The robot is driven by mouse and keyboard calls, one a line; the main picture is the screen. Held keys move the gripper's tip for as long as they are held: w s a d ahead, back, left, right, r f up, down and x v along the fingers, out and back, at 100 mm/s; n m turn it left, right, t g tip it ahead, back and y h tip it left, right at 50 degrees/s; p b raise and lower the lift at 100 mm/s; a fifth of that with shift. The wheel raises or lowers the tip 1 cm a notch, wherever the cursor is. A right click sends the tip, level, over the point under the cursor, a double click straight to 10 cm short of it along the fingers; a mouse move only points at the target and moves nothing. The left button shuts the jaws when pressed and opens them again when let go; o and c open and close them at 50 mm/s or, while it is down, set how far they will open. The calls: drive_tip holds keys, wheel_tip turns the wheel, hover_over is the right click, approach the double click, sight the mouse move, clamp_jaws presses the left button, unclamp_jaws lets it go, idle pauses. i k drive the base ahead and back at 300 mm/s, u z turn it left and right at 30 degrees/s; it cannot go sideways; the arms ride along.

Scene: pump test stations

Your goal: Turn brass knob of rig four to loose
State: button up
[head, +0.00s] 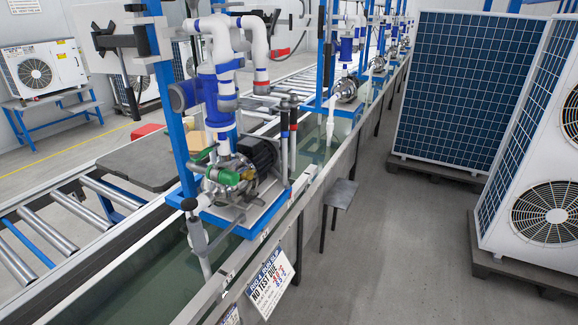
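The nearest pump rig (225,110) stands on a blue-edged base over a long water trough, with blue and white piping above it. Its pump has a black motor (262,153) and a green fitting (222,176). A small brass-coloured part (247,174) sits by the pump, but I cannot tell whether it is the knob. A black round handle (189,204) tops a valve on a pipe at the front left of this rig. More rigs, such as the second one (346,88), stand behind in a row. No rig number is readable. My gripper is not in view.
The trough (150,262) runs diagonally, with a roller conveyor (85,208) on its left. A hanging sign (270,280) and a small grey shelf (342,194) jut from its right side. Large fan units (535,165) stand at right. The grey floor (390,260) between is clear.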

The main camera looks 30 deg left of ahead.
sight(247, 175)
drive_tip(key=z, duration=0.05)
drive_tip(key=i, duration=0.7)
drive_tip(key=u, duration=0.7)
drive_tip(key=i, duration=0.65)
drive_tip(key=u, duration=0.55)
